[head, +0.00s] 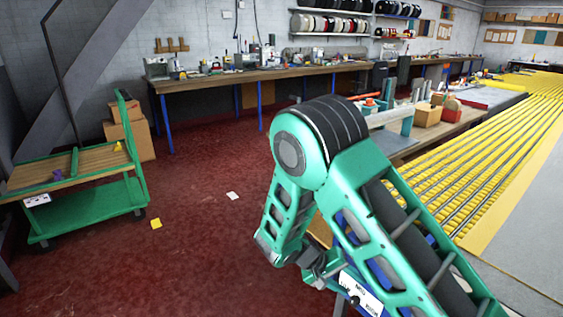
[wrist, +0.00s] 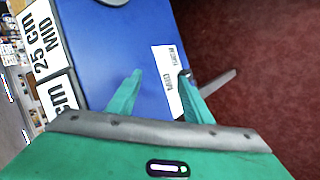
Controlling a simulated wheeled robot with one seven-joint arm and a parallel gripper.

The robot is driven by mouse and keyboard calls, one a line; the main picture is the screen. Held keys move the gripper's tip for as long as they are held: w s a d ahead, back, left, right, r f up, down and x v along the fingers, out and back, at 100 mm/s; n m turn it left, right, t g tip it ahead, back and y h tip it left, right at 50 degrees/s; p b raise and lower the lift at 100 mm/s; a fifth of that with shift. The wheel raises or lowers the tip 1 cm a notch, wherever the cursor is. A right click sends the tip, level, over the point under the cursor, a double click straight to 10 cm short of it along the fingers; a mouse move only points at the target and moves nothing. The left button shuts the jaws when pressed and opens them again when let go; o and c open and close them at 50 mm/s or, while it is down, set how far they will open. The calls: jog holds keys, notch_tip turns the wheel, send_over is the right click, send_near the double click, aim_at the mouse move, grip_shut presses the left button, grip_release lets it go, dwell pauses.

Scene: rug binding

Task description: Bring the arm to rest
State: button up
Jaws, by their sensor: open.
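My arm (head: 335,170) is green with a black-banded joint and shows folded in the middle of the head view. My gripper (wrist: 161,74) shows in the wrist view with its two green fingers apart. I see nothing held between them. Behind the fingers is a blue surface (wrist: 110,60) with white labels, one reading "25 cm MID". I cannot tell how far the fingers are from it. Red floor lies to the right of the fingers.
A green cart (head: 85,210) with a wooden top stands at left. A long workbench (head: 215,83) with tools runs along the back wall. Yellow roller tracks (head: 480,150) fill the right side. Yellow (head: 156,224) and white (head: 233,196) pieces lie on the open red floor.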

jog(key=s+d+r+t+y, duration=0.1)
jog(key=s+d+r+y, duration=0.25)
jog(key=r, duration=0.55)
jog(key=s+d+r+t+y, duration=0.1)
jog(key=s+d+r+y, duration=0.2)
jog(key=r, duration=0.6)
jog(key=s+d+r+t+y, duration=0.1)
jog(key=s+d+r+y, duration=0.3)
jog(key=r, duration=0.6)
jog(key=s+d+f+m+g, duration=0.1)
jog(key=s+d+m+g, duration=0.1)
jog(key=s+d, duration=0.3)
jog(key=s+d+f+m+g+h, duration=0.1)
jog(key=s+d+m, duration=0.3)
jog(key=s, duration=0.9)
jog(key=shift+s+d+m+g, duration=0.15)
jog(key=shift+d+m+g, duration=0.15)
jog(key=shift+d+g, duration=0.3)
jog(key=shift+f+h, duration=0.1)
jog(key=shift+h, duration=0.15)
